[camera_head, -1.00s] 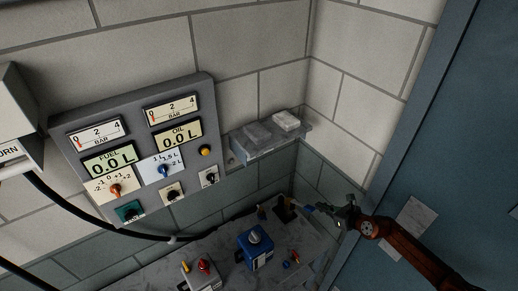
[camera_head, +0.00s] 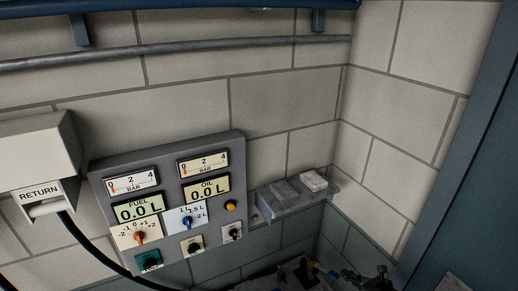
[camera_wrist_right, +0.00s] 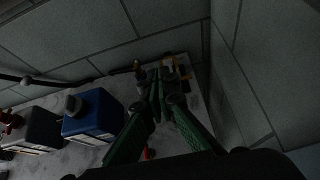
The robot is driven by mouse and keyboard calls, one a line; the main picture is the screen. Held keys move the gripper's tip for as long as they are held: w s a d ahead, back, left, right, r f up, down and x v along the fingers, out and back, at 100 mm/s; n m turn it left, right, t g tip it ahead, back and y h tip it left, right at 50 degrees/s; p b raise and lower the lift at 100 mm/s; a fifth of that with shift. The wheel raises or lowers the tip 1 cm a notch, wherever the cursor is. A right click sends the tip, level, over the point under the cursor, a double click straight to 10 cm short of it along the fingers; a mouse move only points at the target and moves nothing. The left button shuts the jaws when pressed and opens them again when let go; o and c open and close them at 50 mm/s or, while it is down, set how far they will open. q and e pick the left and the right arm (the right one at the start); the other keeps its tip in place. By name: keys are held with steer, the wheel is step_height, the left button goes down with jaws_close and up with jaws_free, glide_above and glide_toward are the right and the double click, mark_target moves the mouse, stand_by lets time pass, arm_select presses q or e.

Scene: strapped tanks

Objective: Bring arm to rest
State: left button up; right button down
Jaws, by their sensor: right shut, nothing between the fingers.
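My right gripper (camera_head: 368,279) is at the bottom right of the head view, partly cut off by the lower edge. In the right wrist view its green fingers (camera_wrist_right: 157,97) are closed together and empty, above the far end of the bench near the wall corner. A blue tank (camera_wrist_right: 93,117) with a grey cap stands on the bench to the left of the fingers, apart from them. My left gripper does not show.
A grey control panel (camera_head: 172,196) with gauges and knobs is on the wall. A small shelf (camera_head: 290,203) with two blocks is right of it. A box marked RETURN (camera_head: 40,155) is at left with a black hose. The grey worktop (camera_wrist_right: 50,101) lies below.

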steer(key=s+a+r+m+t+h, duration=0.25)
steer(key=r+m+t, duration=0.45)
steer(key=r+m, duration=0.6)
steer(key=s+d+f+m+g+h, duration=0.5)
steer(key=s+d+f+m+h, duration=0.35)
steer(key=m, duration=0.85)
steer(key=s+a+f+m+g+y, duration=0.3)
steer(key=s+a+f+m+g, duration=0.2)
steer(key=s+f, duration=0.45)
steer(key=s+a+f+m+g+y, duration=0.2)
steer(key=s+a+f+m+g, duration=0.3)
steer(key=s, duration=0.8)
step_height(320, 180, down, 38)
steer(key=s+y+b, duration=0.1)
steer(key=s+b, duration=0.1)
steer(key=b, duration=0.6)
steer(key=s+f+g+b, duration=0.1)
steer(key=s+f+b, duration=0.2)
steer(key=s+f, duration=0.7)
steer(key=s+f+n+g+b, duration=0.1)
steer(key=s+f+b, duration=0.2)
steer(key=s+f, duration=0.6)
step_height(320, 180, down, 7)
steer(key=shift+s+a+r+b, duration=0.2)
steer(key=shift+s+a+b, duration=0.1)
steer(key=shift+s+a, duration=0.05)
